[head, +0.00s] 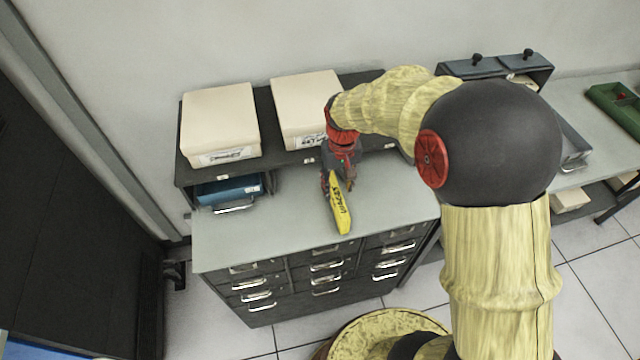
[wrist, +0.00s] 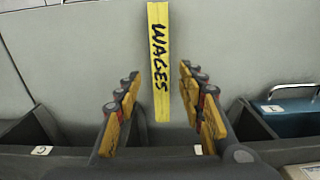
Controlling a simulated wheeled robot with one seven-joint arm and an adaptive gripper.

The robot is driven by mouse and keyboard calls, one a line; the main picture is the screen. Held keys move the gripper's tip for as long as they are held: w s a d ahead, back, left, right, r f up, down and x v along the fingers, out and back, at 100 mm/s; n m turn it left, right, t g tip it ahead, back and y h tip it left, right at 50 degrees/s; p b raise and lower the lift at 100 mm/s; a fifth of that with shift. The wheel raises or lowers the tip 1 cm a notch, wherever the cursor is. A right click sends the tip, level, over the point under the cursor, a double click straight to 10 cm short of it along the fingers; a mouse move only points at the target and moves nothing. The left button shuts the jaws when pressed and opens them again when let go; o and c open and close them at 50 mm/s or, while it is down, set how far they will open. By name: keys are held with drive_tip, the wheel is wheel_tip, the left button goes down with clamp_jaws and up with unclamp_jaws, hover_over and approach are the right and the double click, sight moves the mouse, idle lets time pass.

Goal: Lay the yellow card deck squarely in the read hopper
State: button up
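The yellow card deck (head: 342,210), marked WAGES, is on the grey top of the drawer cabinet, its near end toward the front edge. It also shows in the wrist view (wrist: 159,60), running away from between the fingers. My gripper (head: 338,183) is over the far end of the deck. In the wrist view my gripper's fingers (wrist: 159,82) are apart on either side of the deck, with a visible gap on each side. A dark grey unit with two black knobs (head: 493,66) stands at the back right, partly behind my arm; I cannot tell whether it is the read hopper.
Two cream boxes (head: 220,122) (head: 303,100) stand on a dark shelf behind the deck. A blue drawer or box (head: 229,190) sits under the shelf. The grey cabinet top (head: 260,240) is clear left of the deck. A green tray (head: 618,108) is far right.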

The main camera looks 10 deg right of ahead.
sight(337, 193)
drive_tip(key=shift+w+a+f+b, duration=0.15)
drive_tip(key=shift+f+b, duration=0.15)
drive_tip(key=shift+f, duration=1.55)
wheel_tip(337, 193, down, 5)
drive_tip(key=shift+r+b, duration=0.2)
drive_tip(key=shift+b, duration=0.3)
drive_tip(key=shift+c, duration=1)
drive_tip(key=c, duration=0.8)
clamp_jaws()
